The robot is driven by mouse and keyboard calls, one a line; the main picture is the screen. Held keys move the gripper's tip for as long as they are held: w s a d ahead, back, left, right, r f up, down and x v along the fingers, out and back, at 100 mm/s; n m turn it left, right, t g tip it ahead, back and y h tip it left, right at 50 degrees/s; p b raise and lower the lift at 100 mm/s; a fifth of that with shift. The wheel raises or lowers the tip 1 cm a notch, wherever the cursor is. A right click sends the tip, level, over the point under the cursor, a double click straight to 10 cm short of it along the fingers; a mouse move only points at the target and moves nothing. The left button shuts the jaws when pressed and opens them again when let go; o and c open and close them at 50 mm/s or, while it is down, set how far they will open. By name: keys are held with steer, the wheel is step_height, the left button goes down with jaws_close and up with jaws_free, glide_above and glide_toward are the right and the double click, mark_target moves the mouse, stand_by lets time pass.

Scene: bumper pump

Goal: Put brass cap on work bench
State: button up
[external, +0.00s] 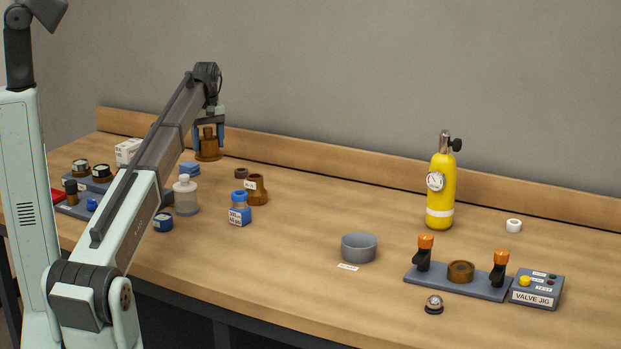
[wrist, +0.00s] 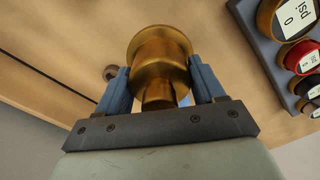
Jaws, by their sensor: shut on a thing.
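The brass cap (external: 209,145) is a golden-brown stepped cylinder with a wide rim. It hangs between the fingers of my gripper (external: 209,135), above the back left part of the work bench (external: 310,215). In the wrist view my gripper (wrist: 160,88) has its two blue-grey fingers shut on the narrower part of the brass cap (wrist: 160,62). In the external view the cap is clear of the bench, with a gap below it.
A grey bowl (external: 359,247), a yellow cylinder (external: 440,190) and the valve jig (external: 458,281) are farther right. A gauge rack (wrist: 272,45) shows in the wrist view. The bench's middle is mostly clear.

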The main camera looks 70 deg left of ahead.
mark_target(211, 128)
step_height(211, 128, up, 4)
steer(key=shift+r, duration=0.2)
steer(key=shift+w+d+r, duration=0.2)
steer(key=shift+w+d, duration=0.1)
steer(key=shift+w, duration=0.25)
steer(key=w+d+m, duration=0.6)
steer(key=w+d, duration=2)
steer(key=w, duration=0.2)
steer(key=w+d+m, duration=0.1)
steer(key=w+d, duration=0.3)
steer(key=d, duration=0.5)
steer(key=w+d+m, duration=0.2)
steer(key=w+d, duration=0.2)
steer(key=d, duration=0.4)
steer(key=w+d+m, duration=0.1)
steer(key=w+d, duration=0.3)
steer(key=d, duration=0.5)
steer(key=d+m, duration=0.5)
steer(key=d, duration=3.1)
steer(key=shift+w+a+f, duration=0.1)
steer(key=shift+a+f, duration=0.05)
steer(key=shift+f, duration=2.4)
steer(key=shift+w+a+f, duration=0.15)
steer(key=shift+f, duration=2.35)
steer(key=shift+w+a+f, duration=0.1)
steer(key=shift+a+f, duration=0.05)
steer(key=shift+f, duration=2.4)
